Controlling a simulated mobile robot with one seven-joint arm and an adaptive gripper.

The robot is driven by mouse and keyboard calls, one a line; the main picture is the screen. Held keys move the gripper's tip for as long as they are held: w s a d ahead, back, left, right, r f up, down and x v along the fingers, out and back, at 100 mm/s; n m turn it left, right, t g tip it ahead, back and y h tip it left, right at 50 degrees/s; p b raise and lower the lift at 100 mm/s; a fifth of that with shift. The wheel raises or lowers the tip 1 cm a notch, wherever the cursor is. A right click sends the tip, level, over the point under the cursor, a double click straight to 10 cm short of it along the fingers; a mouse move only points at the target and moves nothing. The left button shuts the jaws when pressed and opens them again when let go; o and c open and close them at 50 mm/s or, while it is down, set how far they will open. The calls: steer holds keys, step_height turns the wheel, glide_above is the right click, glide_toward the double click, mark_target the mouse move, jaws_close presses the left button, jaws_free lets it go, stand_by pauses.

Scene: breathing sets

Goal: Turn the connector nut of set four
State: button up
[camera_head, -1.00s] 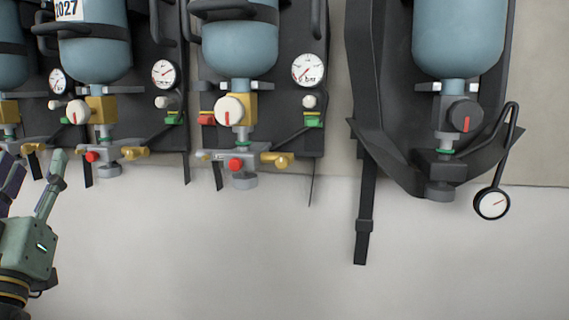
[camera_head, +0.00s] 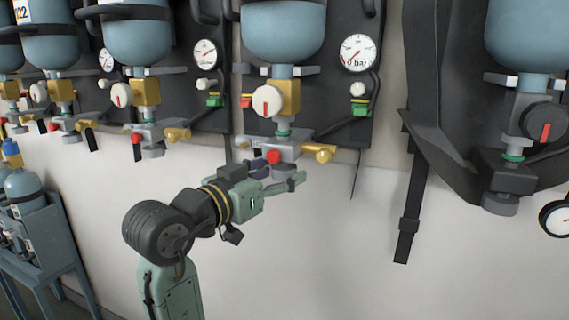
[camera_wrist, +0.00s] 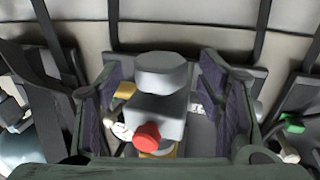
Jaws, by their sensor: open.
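My gripper (camera_head: 283,174) reaches in below the valve of the set with the "0 bar" gauge, the second from the right in the head view. That set has a blue-grey cylinder (camera_head: 284,32), a brass block, a white knob (camera_head: 267,100) and a red button (camera_head: 273,157). In the wrist view my gripper (camera_wrist: 162,88) is open, with one purple-padded finger on each side of the grey round connector nut (camera_wrist: 161,72). Gaps show between both pads and the nut. The red button (camera_wrist: 147,136) is nearer the palm. In the head view the nut is mostly hidden behind the gripper.
A brass fitting (camera_head: 324,154) sticks out to the right of the valve. A separate set with a dark knob (camera_head: 545,120) hangs at far right, its strap (camera_head: 408,215) dangling. More sets hang to the left. A blue rack (camera_head: 45,235) stands lower left. The pale wall below is free.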

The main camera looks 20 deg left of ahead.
steer(key=shift+x, duration=1.1)
steer(key=c, duration=1.2)
steer(key=shift+o, duration=0.2)
steer(key=shift+n+y, duration=0.3)
steer(key=shift+y, duration=0.1)
